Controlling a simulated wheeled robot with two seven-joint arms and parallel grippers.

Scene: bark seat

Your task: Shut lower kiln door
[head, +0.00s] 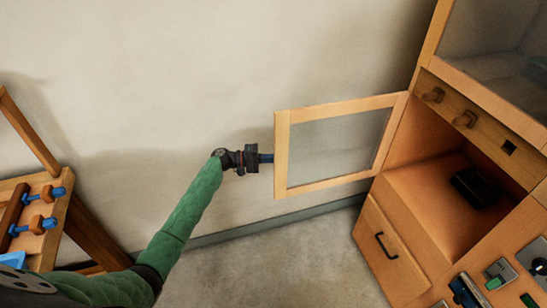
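The lower kiln door (281,155) is a light wooden frame around a clear pane. It stands wide open, swung out to the left from the left edge of the wooden kiln cabinet (393,240). The lower compartment (430,200) is exposed, with a dark block (478,187) inside. My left gripper (266,158) is at the door's free left edge, about mid-height, with its blue tip at or against the frame. I cannot tell whether it touches, or how far its fingers are apart. My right gripper is not in view.
Switches (500,274) are at the lower right. A wooden rack with blue-ended pieces (42,224) stands at left. The floor (290,262) below the door is clear.

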